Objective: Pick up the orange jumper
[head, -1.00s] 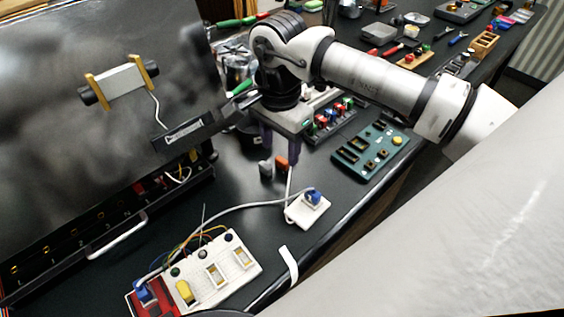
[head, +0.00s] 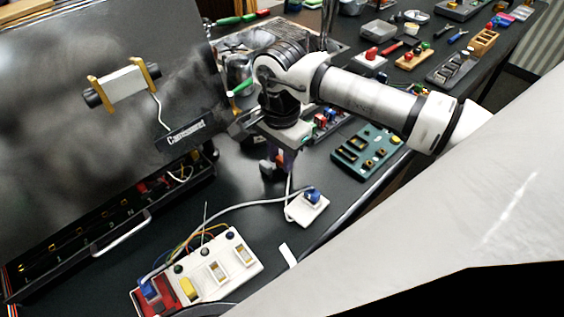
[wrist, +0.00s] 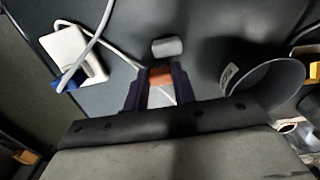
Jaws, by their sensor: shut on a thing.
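The orange jumper (wrist: 160,76) is a small block between the dark purple fingers of my gripper (wrist: 159,82) in the wrist view. My gripper is shut on it, with a finger on either side. In the head view my gripper (head: 279,160) points down at the dark bench, and the fingers largely hide the jumper. The wrist view does not show clearly whether the jumper touches the bench.
A grey block (wrist: 167,48) lies just beyond the fingertips. A white plate with a blue plug (head: 307,207) and its grey cable are close by. A dark cup-like cylinder (wrist: 262,80) stands beside the gripper. A green board (head: 367,150) lies to the right.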

